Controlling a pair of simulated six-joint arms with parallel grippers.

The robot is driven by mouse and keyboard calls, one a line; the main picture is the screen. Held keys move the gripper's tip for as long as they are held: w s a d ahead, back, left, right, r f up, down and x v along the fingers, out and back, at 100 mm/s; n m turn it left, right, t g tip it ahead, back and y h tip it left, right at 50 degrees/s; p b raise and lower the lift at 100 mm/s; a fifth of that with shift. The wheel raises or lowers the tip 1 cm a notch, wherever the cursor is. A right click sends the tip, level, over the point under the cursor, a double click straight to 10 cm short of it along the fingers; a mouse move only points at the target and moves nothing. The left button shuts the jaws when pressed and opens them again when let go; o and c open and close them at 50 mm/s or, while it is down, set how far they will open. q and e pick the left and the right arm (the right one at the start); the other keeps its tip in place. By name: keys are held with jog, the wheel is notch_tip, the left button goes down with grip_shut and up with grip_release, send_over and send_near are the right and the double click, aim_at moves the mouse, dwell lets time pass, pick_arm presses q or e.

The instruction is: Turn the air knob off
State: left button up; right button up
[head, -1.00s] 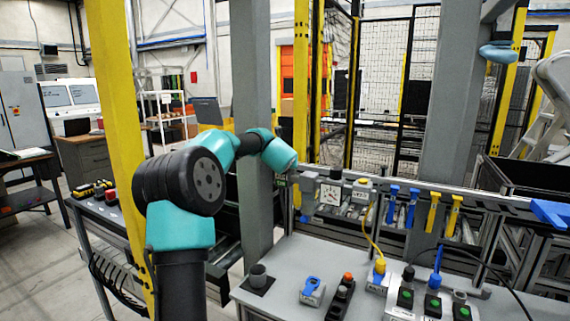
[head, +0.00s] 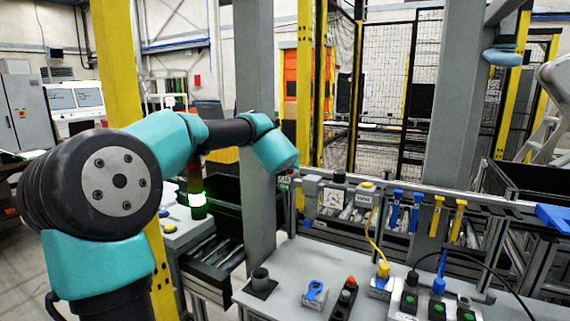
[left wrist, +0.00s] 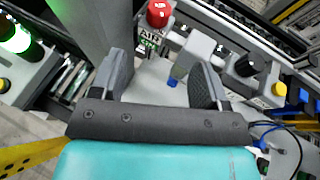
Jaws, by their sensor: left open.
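In the left wrist view a red round knob (left wrist: 158,13) stands at the top, with a small sign (left wrist: 152,40) below it that reads AIR with green letters under it. My left gripper (left wrist: 160,70) is open and empty, its two dark fingers apart. The knob lies beyond the fingertips, apart from them. In the head view the AIR sign (head: 284,183) shows just below the teal wrist of my left arm, which comes in from the left; the fingers are hidden there. My right gripper is not in view.
A grey block with a blue lower part (left wrist: 175,80), a black knob (left wrist: 248,66) and a yellow button (left wrist: 279,89) sit beside the knob. A gauge (head: 333,197) is on the same rail. A grey post (head: 257,110) rises close by. A green-lit stack light (head: 196,199) stands left.

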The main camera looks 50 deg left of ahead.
pick_arm(q)
jog(key=shift+s+d+r, duration=0.25)
jog(key=shift+s+d, duration=0.15)
notch_tip(320, 180, down, 7)
jog(key=s+d+m+t+y, duration=0.1)
jog(key=m+t+y, duration=0.1)
jog(key=m, duration=3.4)
jog(key=shift+t+y, duration=0.4)
jog(key=shift+t, duration=0.2)
jog(key=shift+r, duration=0.1)
